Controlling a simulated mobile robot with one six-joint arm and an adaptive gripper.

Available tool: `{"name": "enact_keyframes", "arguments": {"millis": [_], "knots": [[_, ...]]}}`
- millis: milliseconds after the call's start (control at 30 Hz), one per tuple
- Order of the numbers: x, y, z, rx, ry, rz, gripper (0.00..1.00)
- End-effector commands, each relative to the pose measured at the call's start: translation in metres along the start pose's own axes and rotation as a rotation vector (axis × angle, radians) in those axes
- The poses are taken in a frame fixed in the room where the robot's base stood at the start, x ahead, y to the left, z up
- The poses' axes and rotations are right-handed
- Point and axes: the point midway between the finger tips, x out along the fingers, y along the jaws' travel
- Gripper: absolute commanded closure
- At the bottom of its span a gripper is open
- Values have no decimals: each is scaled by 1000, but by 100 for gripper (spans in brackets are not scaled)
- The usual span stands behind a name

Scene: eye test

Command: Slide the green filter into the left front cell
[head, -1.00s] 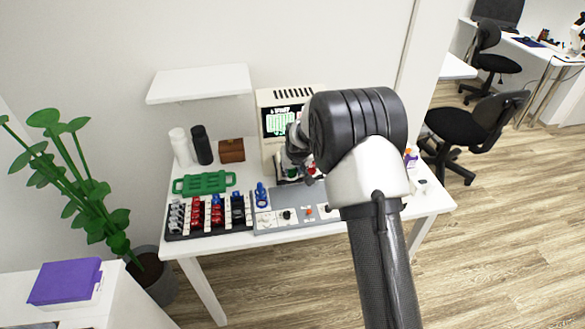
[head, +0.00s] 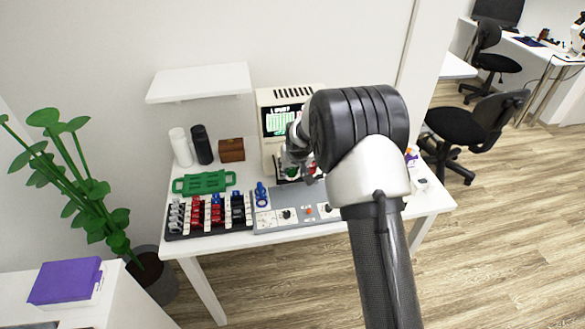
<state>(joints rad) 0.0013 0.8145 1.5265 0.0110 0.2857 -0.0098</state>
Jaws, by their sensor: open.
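My gripper (head: 299,168) is at the front of the cream machine, partly hidden by my own arm. Its jaws are open, though their tips are small and hard to make out. A small green piece (head: 291,173) shows right at the gripper, low in front of the machine. It may be the green filter; I cannot tell whether it touches the jaws or sits in a cell. Small red parts show just right of it. The machine (head: 271,97) has a dark screen (head: 282,121) with green bars. Its front cells are too hidden to tell apart.
A green tray with cut-outs (head: 203,182) lies left on the white table. A black rack (head: 178,236) of grey, red and blue pieces and a grey panel (head: 270,222) with a blue piece (head: 261,190) are in front. White and black cylinders and a brown box (head: 231,150) stand behind.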

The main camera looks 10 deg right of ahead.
Motion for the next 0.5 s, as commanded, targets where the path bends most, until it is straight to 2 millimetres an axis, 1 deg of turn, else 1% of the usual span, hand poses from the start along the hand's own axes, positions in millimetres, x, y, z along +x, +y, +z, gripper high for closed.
{"name": "enact_keyframes", "arguments": {"millis": [167, 300, 500], "knots": [[-29, 0, -2, 0, 5, 0, 58], [-61, 0, -2, 0, 6, 0, 58], [-97, 0, -1, 0, 3, 0, 58]]}}
